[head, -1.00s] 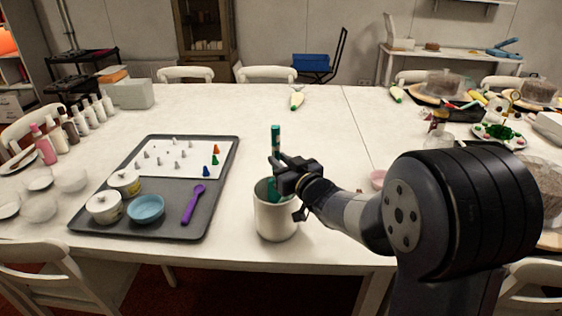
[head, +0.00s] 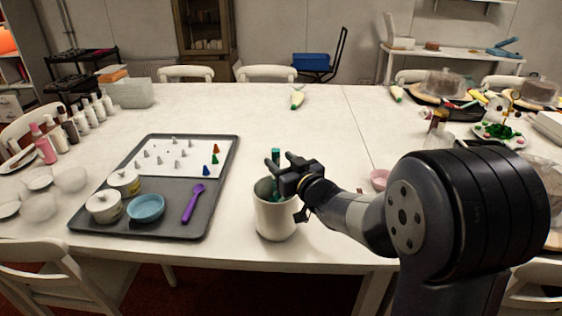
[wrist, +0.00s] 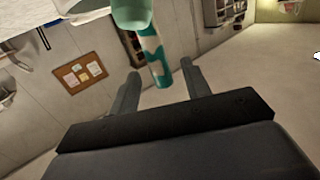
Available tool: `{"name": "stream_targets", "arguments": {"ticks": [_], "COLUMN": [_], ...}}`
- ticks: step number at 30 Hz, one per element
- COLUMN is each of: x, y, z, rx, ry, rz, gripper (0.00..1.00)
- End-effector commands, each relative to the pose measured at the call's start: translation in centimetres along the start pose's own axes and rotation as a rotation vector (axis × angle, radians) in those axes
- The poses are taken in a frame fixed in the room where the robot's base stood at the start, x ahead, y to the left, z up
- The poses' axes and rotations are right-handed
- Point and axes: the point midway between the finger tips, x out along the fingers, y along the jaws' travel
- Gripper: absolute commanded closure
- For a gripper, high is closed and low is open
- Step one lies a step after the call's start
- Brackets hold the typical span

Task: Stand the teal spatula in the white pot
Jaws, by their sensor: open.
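The white pot (head: 275,219) stands upright on the table in front of me. The teal spatula (head: 275,155) stands in the pot, with its upper end above the rim and its lower part hidden by the pot wall. My gripper (head: 279,157) is open at the pot's mouth, its fingers around or beside the spatula. In the wrist view the spatula's teal and pale patterned shaft (wrist: 154,50) shows between and beyond the two spread fingers (wrist: 160,85), apart from both.
A grey tray (head: 222,190) left of the pot holds a white sheet with small cones, a blue bowl (head: 146,207), lidded jars and a purple spoon (head: 193,204). A pink cup (head: 379,179) is to the right.

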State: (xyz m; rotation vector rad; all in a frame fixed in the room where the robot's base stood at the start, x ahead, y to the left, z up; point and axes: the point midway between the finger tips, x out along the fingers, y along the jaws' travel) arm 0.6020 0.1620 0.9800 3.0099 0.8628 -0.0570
Motion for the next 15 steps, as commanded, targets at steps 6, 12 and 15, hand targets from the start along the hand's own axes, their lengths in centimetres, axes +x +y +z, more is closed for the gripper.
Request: {"name": "stream_targets", "arguments": {"ticks": [6, 12, 15], "x": [-3.8, -7.6, -9.0], "y": [0.1, 0.1, 0.1], "z": [-0.1, 0.0, 0.0], "rx": [0.0, 0.0, 0.0], "ry": [0.001, 0.0, 0.0], "rz": [0.003, 0.003, 0.003], "gripper": [0.55, 0.55, 0.55]}}
